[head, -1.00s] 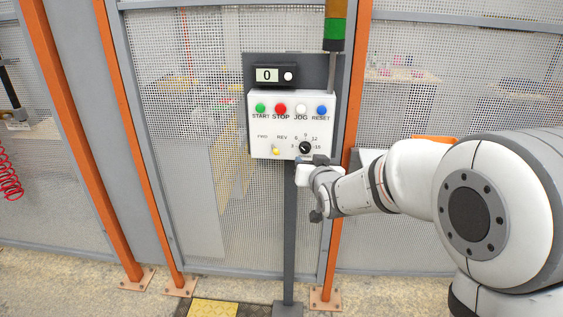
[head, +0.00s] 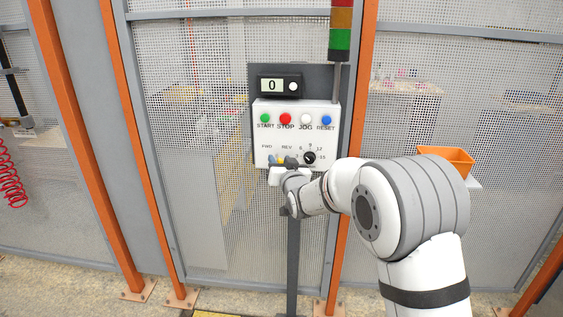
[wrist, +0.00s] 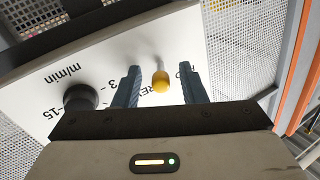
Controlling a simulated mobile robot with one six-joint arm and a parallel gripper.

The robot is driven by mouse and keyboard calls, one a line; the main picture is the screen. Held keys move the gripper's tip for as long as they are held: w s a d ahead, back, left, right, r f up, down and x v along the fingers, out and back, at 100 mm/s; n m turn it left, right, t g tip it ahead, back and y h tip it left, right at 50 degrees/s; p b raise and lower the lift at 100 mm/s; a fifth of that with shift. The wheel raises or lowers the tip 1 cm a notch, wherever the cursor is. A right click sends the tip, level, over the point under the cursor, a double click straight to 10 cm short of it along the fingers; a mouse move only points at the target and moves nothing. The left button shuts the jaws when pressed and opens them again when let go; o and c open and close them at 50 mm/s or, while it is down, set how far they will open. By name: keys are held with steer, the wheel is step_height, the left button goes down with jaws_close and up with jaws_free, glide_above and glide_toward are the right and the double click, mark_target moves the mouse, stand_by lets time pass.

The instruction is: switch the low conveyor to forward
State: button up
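The white control box (head: 296,112) hangs on a dark backplate in front of the mesh fence. A small lever with a yellow knob (wrist: 161,81) sits near its FWD and REV labels, and the knob is partly hidden by my gripper in the head view. My gripper (wrist: 160,68) is open, with one blue finger on each side of the lever. A gap shows between the knob and each finger. Which way the lever is set is hard to tell.
A black dial (head: 309,158) is just right of the lever, close to my gripper. START, STOP (head: 285,118), JOG and RESET buttons line the box above. The display (head: 272,86) reads 0. An orange bin (head: 446,158) stands right, behind my arm.

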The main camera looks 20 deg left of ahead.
mark_target(276, 155)
jaws_close()
steer(key=shift+d, duration=0.1)
stand_by(0.3)
steer(key=shift+s+a+m+h+b, duration=0.1)
steer(key=shift+a+m+h+b, duration=0.15)
steer(key=shift+h+b, duration=0.2)
steer(key=shift+s+a+m+t+h+b, duration=0.1)
steer(key=shift+a+m+t+h+b, duration=0.05)
steer(key=shift+m+t+h+b, duration=0.4)
steer(key=shift+s+a+r+m+t+h, duration=0.15)
steer(key=shift+a+m+t+h, duration=0.15)
steer(key=shift+m+h, duration=0.4)
steer(key=m+h+p, duration=0.1)
steer(key=h, duration=0.1)
steer(key=m+t+h+p, duration=0.1)
steer(key=h+p, duration=0.1)
steer(key=a+m+h+p, duration=0.1)
steer(key=p, duration=0.1)
steer(key=shift+a+r+t+h, duration=0.1)
steer(key=shift+r+t+h, duration=0.15)
steer(key=shift+h, duration=0.15)
steer(key=m+h+p, duration=0.1)
steer(key=h, duration=0.1)
steer(key=m+h+p, duration=0.1)
steer(key=h+p, duration=0.1)
steer(key=shift+a+f+m, duration=0.2)
steer(key=shift+a+m, duration=0.15)
steer(key=shift+m, duration=0.05)
